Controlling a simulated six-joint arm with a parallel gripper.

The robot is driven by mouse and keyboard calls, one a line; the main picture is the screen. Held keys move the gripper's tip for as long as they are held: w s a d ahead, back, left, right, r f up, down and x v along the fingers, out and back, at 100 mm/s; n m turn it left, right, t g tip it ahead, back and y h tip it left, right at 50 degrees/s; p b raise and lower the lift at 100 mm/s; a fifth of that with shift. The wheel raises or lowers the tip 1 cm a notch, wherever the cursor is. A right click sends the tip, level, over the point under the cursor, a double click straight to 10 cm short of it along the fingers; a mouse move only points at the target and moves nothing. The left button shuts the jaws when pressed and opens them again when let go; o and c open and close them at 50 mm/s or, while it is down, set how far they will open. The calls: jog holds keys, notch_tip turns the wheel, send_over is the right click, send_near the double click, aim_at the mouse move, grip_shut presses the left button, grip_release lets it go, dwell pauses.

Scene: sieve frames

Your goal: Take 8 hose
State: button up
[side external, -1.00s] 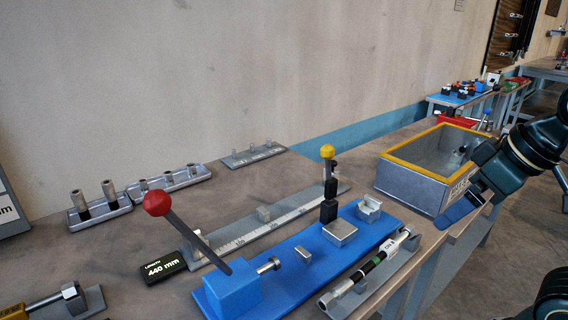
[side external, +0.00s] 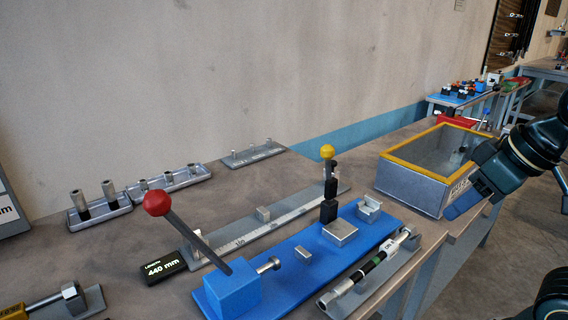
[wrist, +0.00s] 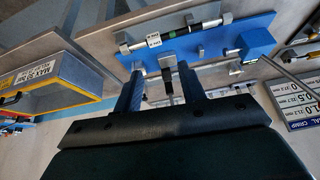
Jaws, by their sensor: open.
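A dark hose (side external: 373,267) with metal end fittings, a green band and a white label lies in a grey cradle (side external: 328,302) along the near right side of the blue bench plate. The label is too small to read surely. The hose also shows in the wrist view (wrist: 185,34), beyond my fingers. My gripper (side external: 462,207) is at the right in the side view, in front of the yellow-rimmed bin and apart from the hose. In the wrist view its two blue fingers (wrist: 161,72) stand apart with nothing held between them.
The yellow-rimmed grey bin (side external: 402,188) stands behind my gripper. The blue plate (side external: 293,283) carries a red-knobbed lever (side external: 158,204) and a yellow-knobbed post (side external: 327,152). A ruler rail (side external: 285,227), a 440 mm display (side external: 165,268) and trays of metal fittings (side external: 170,187) lie beyond.

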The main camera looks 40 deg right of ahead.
jog(key=w+a+f+m+g, duration=0.2)
jog(key=w+a+m+g, duration=0.1)
jog(key=w+m, duration=0.5)
jog(key=w+a+f+m+g, duration=0.3)
jog(key=w+m+g, duration=0.2)
jog(key=w+m, duration=0.2)
jog(key=shift+w+f+m, duration=0.15)
jog(key=shift+w+m, duration=0.2)
jog(key=shift+m, duration=1.05)
send_over(366, 266)
jog(key=w, duration=0.2)
jog(key=w+x, duration=0.1)
jog(key=x, duration=0.7)
jog(key=shift+w+f, duration=0.25)
jog(key=shift+w, duration=0.05)
jog(key=shift+f, duration=0.1)
jog(key=shift+x, duration=2.5)
jog(key=shift+s, duration=0.2)
jog(key=shift+c, duration=0.2)
